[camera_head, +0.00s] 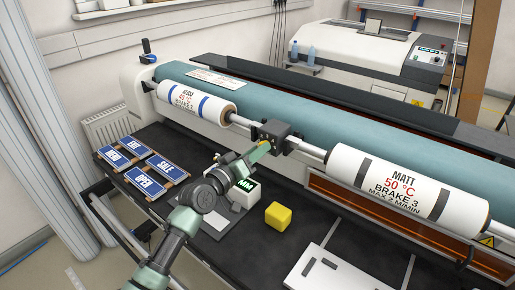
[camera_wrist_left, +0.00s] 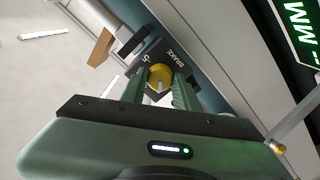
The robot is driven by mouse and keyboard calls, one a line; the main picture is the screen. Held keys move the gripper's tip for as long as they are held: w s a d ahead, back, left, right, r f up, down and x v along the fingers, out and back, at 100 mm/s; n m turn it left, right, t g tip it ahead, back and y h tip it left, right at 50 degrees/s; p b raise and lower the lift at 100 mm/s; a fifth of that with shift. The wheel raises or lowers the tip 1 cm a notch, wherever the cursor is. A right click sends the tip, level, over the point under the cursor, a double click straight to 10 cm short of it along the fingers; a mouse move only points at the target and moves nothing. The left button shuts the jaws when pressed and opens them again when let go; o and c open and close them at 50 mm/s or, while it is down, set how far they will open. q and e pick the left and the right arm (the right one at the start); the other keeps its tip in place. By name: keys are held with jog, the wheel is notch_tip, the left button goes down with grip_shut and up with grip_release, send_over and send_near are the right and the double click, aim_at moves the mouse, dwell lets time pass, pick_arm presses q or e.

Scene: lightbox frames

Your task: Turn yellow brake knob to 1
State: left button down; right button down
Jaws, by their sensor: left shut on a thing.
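The yellow brake knob (camera_wrist_left: 160,74) sits on the dark brake block (camera_wrist_left: 150,52), which carries the word BRAKE and a scale mark too small to read surely. In the head view the block (camera_head: 278,136) is on the steel shaft between the two rolls. My left gripper (camera_wrist_left: 160,92) has its fingers on either side of the knob and is shut on it. In the head view the left gripper (camera_head: 257,151) hides most of the knob. A pale pointer line shows on the knob's face; the number it marks cannot be told. My right gripper is not in view.
The gloss roll (camera_head: 196,104) and the matt roll (camera_head: 405,188), labelled BRAKE 3, flank the block. A display reading MM (camera_head: 244,190), a yellow cube (camera_head: 278,215) and several blue signs (camera_head: 150,182) are on the dark table (camera_head: 330,225).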

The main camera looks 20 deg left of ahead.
pick_arm(q)
jog(key=shift+n+p, duration=1.25)
jog(key=shift+n, duration=2.95)
jog(key=c, duration=1.1)
grip_release()
jog(key=shift+o, duration=0.2)
jog(key=b+v, duration=0.1)
jog(key=v, duration=0.6)
jog(key=shift+s+a, duration=0.15)
jog(key=shift+s, duration=0.15)
